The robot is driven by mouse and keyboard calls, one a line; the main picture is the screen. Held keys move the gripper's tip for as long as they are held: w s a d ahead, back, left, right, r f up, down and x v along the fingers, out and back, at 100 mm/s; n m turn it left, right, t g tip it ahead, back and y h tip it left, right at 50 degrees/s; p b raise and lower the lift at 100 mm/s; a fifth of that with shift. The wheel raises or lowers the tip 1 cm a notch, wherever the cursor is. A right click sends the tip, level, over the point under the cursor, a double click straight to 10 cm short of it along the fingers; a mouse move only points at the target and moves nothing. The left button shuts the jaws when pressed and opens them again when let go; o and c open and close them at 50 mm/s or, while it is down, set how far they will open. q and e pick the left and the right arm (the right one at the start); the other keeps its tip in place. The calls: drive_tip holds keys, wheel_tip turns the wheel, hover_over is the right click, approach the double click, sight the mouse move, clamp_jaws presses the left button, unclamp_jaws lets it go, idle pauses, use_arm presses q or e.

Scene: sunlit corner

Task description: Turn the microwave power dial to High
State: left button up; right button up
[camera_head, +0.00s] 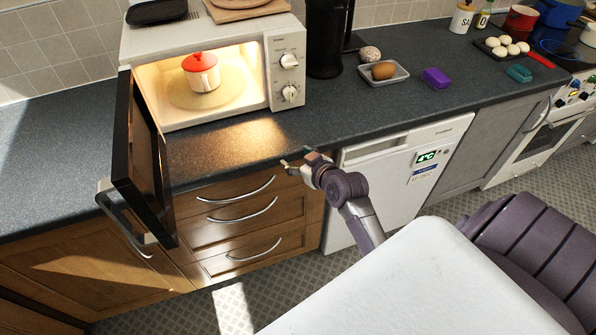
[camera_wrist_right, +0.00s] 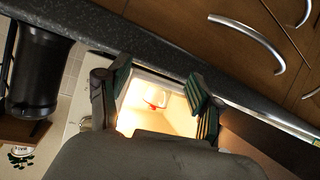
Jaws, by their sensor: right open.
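The white microwave (camera_head: 215,117) stands on the dark counter with its door (camera_head: 140,150) swung open to the left and its inside lit. Two dials sit on its right panel, an upper dial (camera_head: 289,61) and a lower dial (camera_head: 290,93). Their markings are too small to read. A white pot with a red lid (camera_head: 202,72) stands on the turntable inside. My right gripper (camera_head: 293,163) is open and empty, in front of the counter edge, below and apart from the dials. The right wrist view shows its two spread fingers (camera_wrist_right: 158,92) with the lit microwave behind. My left gripper is not in view.
A black appliance (camera_head: 325,38) stands close to the right of the microwave. A dish with a brown egg (camera_head: 384,71) and a purple block (camera_head: 436,78) lie farther right. The counter strip before the panel is clear. Drawer handles (camera_head: 243,212) stick out below.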

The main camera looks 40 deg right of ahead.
wheel_tip(320, 180, down, 11)
drive_tip(key=s+a+g, duration=0.1)
drive_tip(key=s+g, duration=0.1)
drive_tip(key=shift+a+r, duration=0.15)
drive_tip(key=shift+a, duration=0.2)
drive_tip(key=shift+s, duration=0.1)
drive_tip(key=s+a+f+g, duration=0.3)
drive_tip(key=s+f, duration=0.6)
drive_tip(key=f, duration=0.3)
drive_tip(key=s+a+f+g, duration=0.3)
drive_tip(key=s+f, duration=0.6)
drive_tip(key=f, duration=0.3)
drive_tip(key=s+f+g, duration=0.2)
drive_tip(key=s+f, duration=0.3)
drive_tip(key=s, duration=0.7)
drive_tip(key=s+a+f+n+g, duration=0.1)
drive_tip(key=s+f, duration=0.4)
drive_tip(key=s, duration=0.7)
drive_tip(key=shift+s+a+f+n+g, duration=0.2)
drive_tip(key=shift+s+n+g, duration=0.1)
drive_tip(key=shift+g, duration=0.3)
